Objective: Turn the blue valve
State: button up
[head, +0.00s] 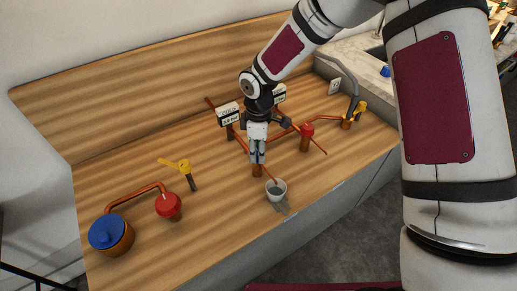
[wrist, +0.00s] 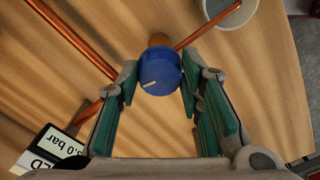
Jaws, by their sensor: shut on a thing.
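The blue valve (wrist: 160,72) is a round blue knob with a white mark on its face, on a copper pipe fitting. It sits between the green-padded fingers of my gripper (wrist: 158,82) in the wrist view, and the gripper is shut on it. In the head view my gripper (head: 257,158) points down at the copper fitting (head: 257,171) and hides the knob. A larger blue round piece (head: 107,231) stands on copper piping at the far left of the counter.
A grey-white cup (head: 276,190) stands by the fitting near the counter's front edge. Red valves (head: 168,206) (head: 307,129), yellow-handled valves (head: 184,167) (head: 359,107) and a gauge display (head: 229,115) stand around. Copper pipes (wrist: 76,42) run beside the gripper. The left-middle wooden counter is mostly clear.

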jog(key=m, duration=0.3)
jog(key=shift+m, duration=0.4)
jog(key=m, duration=0.3)
jog(key=shift+m+b, duration=0.3)
jog(key=shift+b, duration=0.1)
jog(key=m, duration=0.3)
jog(key=shift+s+m, duration=0.1)
jog(key=shift+m, duration=0.2)
jog(key=shift+a+m, duration=0.1)
jog(key=shift+m, duration=2)
jog(key=o, duration=1.2)
jog(key=shift+c, duration=0.2)
notch_tip(320, 180, up, 12)
